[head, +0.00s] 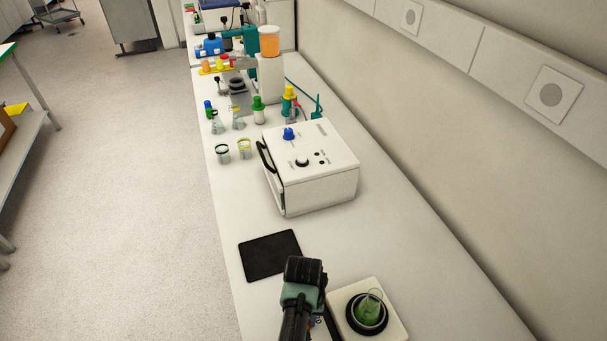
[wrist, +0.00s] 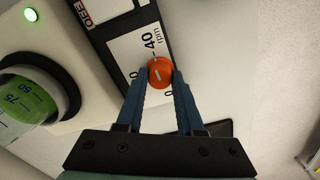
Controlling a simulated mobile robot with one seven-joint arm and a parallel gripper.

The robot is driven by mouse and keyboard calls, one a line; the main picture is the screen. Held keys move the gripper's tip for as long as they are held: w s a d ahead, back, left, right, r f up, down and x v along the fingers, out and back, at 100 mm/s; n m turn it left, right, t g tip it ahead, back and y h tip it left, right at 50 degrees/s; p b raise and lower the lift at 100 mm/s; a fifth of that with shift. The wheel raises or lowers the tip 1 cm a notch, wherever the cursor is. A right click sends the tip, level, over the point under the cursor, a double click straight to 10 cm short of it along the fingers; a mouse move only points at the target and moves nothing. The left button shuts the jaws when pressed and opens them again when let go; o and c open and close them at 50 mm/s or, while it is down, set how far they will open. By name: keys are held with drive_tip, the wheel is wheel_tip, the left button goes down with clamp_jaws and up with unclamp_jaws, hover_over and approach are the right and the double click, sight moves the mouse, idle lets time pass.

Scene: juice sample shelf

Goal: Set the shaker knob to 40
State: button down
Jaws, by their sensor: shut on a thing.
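The shaker (head: 392,323) is a white box at the bottom right of the head view. A flask of green liquid (head: 368,308) sits in its dark round holder. In the wrist view the orange shaker knob (wrist: 159,67) has a pale pointer line. The printed scale (wrist: 122,46) shows "40 rpm" above the knob and a "0" below it. Another mark to the left is partly hidden by a finger. My gripper (wrist: 160,80) is shut on the knob, a finger on either side. In the head view my gripper (head: 305,272) hides the knob.
A black mat (head: 270,255) lies left of my gripper. A white instrument (head: 312,175) and several flasks stand farther back.

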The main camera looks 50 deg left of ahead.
idle(0.4)
drive_tip(key=c, duration=0.5)
unclamp_jaws()
drive_tip(key=shift+r, duration=0.1)
wheel_tip(320, 180, up, 13)
drive_tip(key=shift+f+b, duration=0.1)
drive_tip(key=shift+b, duration=0.8)
